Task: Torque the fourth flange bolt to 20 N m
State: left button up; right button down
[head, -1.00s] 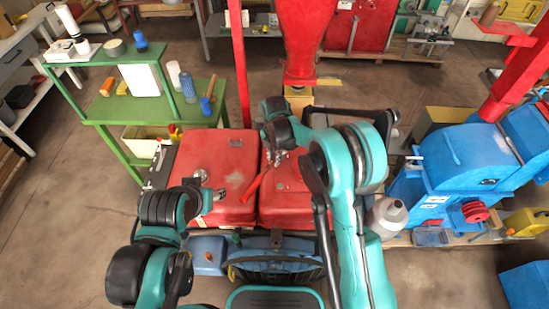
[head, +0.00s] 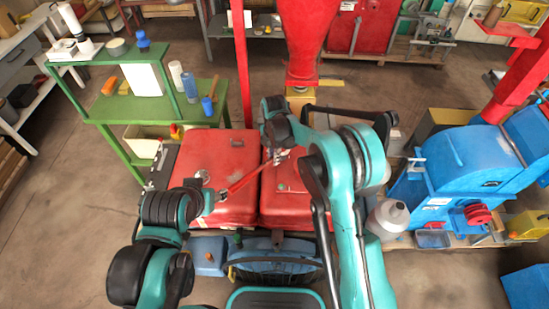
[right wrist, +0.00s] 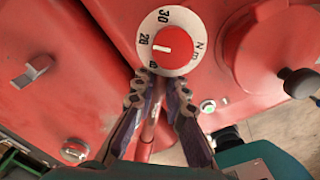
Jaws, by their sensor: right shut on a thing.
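A red torque wrench (head: 240,182) lies slantwise over the red mill housing (head: 215,155) in the head view, its thick red end toward the lower left. My right gripper (head: 277,158) is shut on it at the upper right end. In the right wrist view, the gripper (right wrist: 158,88) closes around the red shaft (right wrist: 150,130). Just beyond the fingertips is a round white dial (right wrist: 178,68) marked N m, with a red centre. Its white pointer points left, close to the 20 mark. I cannot make out the flange bolts. My left gripper does not show; only its arm does.
A green shelf table (head: 150,105) with bottles and tools stands at the left. A blue machine (head: 460,165) and a white jug (head: 388,217) are on the right. A red post (head: 240,70) rises behind the housing. Open floor lies at the far left.

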jog(key=shift+m, duration=0.3)
jog(key=shift+r+p, duration=1.45)
jog(key=shift+r, duration=1.1)
jog(key=shift+f, duration=0.1)
